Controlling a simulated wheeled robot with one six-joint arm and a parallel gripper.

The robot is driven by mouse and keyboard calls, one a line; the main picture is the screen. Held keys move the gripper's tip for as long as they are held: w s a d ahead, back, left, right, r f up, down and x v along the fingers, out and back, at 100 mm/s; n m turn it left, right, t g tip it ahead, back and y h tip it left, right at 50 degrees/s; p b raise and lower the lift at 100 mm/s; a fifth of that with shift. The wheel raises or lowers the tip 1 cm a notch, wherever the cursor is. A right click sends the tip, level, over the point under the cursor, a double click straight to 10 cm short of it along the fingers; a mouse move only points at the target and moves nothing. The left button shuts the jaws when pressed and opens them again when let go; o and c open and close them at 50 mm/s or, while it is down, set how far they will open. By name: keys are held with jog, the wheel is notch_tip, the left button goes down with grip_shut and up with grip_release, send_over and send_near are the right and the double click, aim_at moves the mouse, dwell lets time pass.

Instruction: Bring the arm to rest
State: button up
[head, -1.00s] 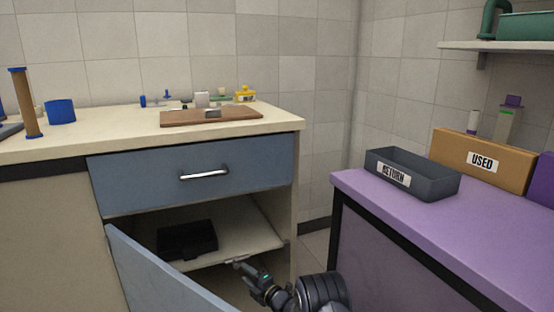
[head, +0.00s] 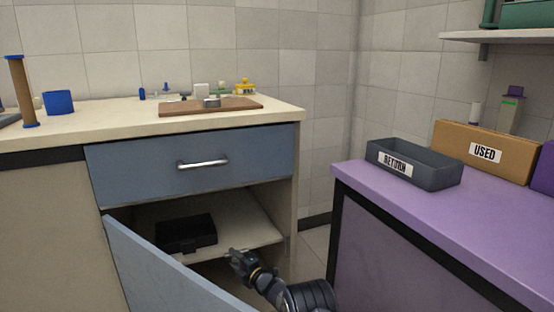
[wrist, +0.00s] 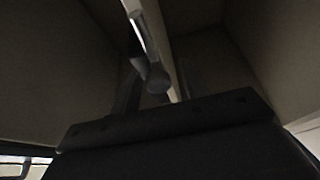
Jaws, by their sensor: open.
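My gripper (head: 236,256) is in the head view, low in the middle, in front of the open lower compartment of the blue-fronted cabinet. It is open, and no object shows between its fingers. My dark arm comes up from the bottom edge. A black box (head: 186,234) lies on the compartment's pale shelf (head: 248,228), to the left of my gripper. Whether my gripper touches the shelf edge cannot be told.
The open cabinet door (head: 160,268) stands left of my arm. A closed drawer (head: 195,165) is above the compartment. The purple counter (head: 400,208) at the right holds a grey RETURN tray (head: 412,164) and a USED box (head: 486,151). A floor gap lies between.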

jog(key=s+d+r+m+g+p, duration=0.2)
jog(key=d+m+p, duration=0.3)
jog(key=m, duration=0.7)
jog(key=s+d+r+m+g+p, duration=0.1)
jog(key=s+d+m+p, duration=0.3)
jog(key=m, duration=0.8)
jog(key=shift+s+d+r+g+h+p, duration=0.35)
jog(key=shift+d+r+p, duration=0.25)
jog(key=shift+d+p, duration=0.25)
dwell(0.7)
dwell(0.5)
